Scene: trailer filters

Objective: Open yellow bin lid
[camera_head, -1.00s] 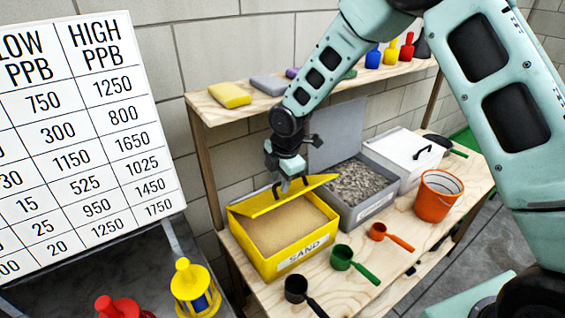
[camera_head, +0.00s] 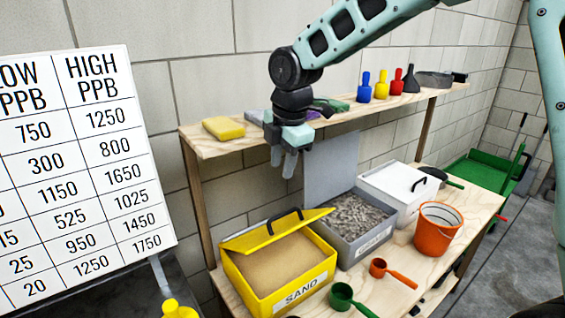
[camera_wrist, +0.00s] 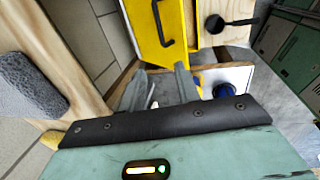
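The yellow bin (camera_head: 258,280), labelled SAND, stands at the near left of the wooden bench. Its yellow lid (camera_head: 257,237) is hinged partly up and tilted over the back of the bin, with sand visible below it. The lid's dark handle (camera_head: 285,218) is on its upper face. The lid (camera_wrist: 147,25) and handle (camera_wrist: 163,28) also show at the top of the wrist view. My gripper (camera_head: 283,165) hangs above and behind the lid, clear of the handle. Its fingers (camera_wrist: 160,75) are apart, with nothing between them.
A grey gravel bin (camera_head: 372,248) with its grey lid (camera_head: 332,168) upright stands beside the yellow bin. Beyond are a closed white bin (camera_head: 395,200) and an orange bucket (camera_head: 437,232). A shelf (camera_head: 215,142) with sponges and bottles is close to my gripper. Scoops lie in front.

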